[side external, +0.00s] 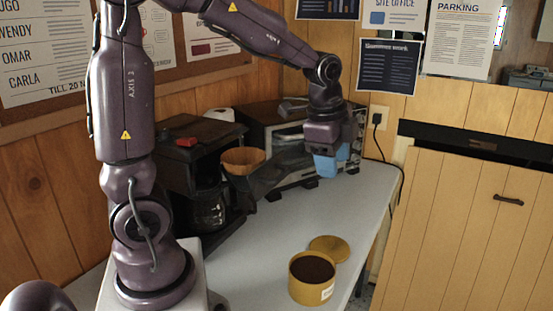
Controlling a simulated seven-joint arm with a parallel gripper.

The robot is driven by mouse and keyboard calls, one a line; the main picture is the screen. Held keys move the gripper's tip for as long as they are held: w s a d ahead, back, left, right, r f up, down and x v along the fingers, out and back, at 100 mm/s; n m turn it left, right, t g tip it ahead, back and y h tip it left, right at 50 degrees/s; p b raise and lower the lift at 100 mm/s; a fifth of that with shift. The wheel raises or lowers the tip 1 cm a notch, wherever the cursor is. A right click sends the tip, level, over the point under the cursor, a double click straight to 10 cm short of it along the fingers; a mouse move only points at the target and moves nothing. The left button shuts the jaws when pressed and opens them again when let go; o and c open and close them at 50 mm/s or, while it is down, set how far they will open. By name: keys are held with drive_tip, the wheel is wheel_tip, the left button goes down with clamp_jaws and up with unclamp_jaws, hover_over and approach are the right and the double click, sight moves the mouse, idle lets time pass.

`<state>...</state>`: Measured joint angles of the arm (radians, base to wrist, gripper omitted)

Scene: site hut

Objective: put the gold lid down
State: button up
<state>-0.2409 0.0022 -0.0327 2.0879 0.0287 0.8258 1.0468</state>
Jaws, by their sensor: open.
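The gold lid (330,247) lies on the grey table, beside and just behind a gold canister (311,288). It seems to lie flat or lean slightly; its near edge is hidden by the canister's rim. The canister stands upright and open, with dark brown contents showing and a white label low on its side. My gripper (326,175) has blue fingers that point down. It is open and empty, well above the table and behind the lid, in front of the toaster oven.
A coffee maker (197,165) with a glass carafe and an orange-brown filter basket (242,160) stand at the back left. A toaster oven (285,140) is behind my gripper. The table (270,240) is clear left of the canister; its right edge is close to the lid.

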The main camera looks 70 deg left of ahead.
drive_tip(key=s+d+r+n+t, duration=0.1)
drive_tip(key=s+d+r+n, duration=0.1)
drive_tip(key=s+n, duration=0.3)
drive_tip(key=s+d+r+n+t, duration=0.2)
drive_tip(key=s+d+r+n, duration=0.1)
drive_tip(key=s, duration=0.5)
drive_tip(key=shift+s+d+n+h, duration=0.35)
drive_tip(key=shift+d+n, duration=0.55)
drive_tip(key=shift+d, duration=0.3)
